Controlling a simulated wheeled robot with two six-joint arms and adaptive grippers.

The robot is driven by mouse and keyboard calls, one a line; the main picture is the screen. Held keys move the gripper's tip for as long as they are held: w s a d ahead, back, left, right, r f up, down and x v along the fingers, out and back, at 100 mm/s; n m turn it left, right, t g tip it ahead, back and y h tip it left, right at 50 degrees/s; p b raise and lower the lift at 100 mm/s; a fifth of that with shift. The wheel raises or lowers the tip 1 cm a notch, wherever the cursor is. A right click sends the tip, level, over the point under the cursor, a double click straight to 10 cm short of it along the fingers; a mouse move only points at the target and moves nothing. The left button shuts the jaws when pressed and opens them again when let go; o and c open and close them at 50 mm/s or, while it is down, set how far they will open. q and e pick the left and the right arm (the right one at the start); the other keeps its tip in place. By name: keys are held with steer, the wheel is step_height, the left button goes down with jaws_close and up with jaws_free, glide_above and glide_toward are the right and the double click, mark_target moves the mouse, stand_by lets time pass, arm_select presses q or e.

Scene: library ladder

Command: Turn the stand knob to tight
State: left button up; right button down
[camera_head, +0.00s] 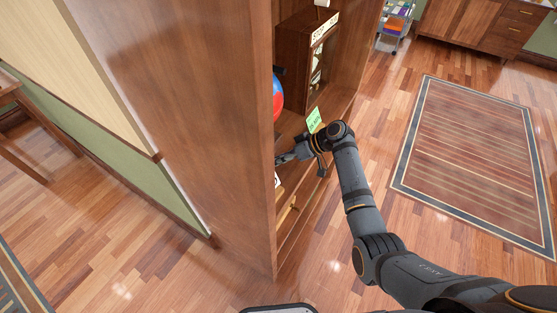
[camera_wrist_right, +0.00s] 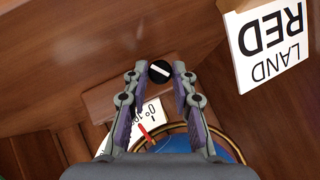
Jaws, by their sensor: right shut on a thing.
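The stand knob (camera_wrist_right: 160,71) is a small black disc with a white line, in the right wrist view. The line slants slightly, from upper left to lower right. The knob sits by a wooden block (camera_wrist_right: 100,103). My right gripper (camera_wrist_right: 157,75) has a finger on each side of the knob and is shut on it. In the head view my right gripper (camera_head: 286,158) reaches into the wooden bookcase, its tips partly hidden by the side panel. A globe is partly seen, red and blue (camera_head: 278,95), with its blue part (camera_wrist_right: 222,153) below the fingers. My left gripper is not in view.
A white card reading LAND RED (camera_wrist_right: 272,42) stands beside the gripper. A white marked card with a red pointer (camera_wrist_right: 147,131) lies below it. The bookcase side panel (camera_head: 190,120) is close on the left. A green note (camera_head: 313,120) is near the arm. Open floor and a rug (camera_head: 470,160) lie right.

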stand_by(0.3)
steer(key=c, duration=1.1)
jaws_free()
steer(key=shift+d, duration=0.1)
steer(key=v, duration=1.1)
steer(key=shift+d+r, duration=0.25)
steer(key=shift+d, duration=0.1)
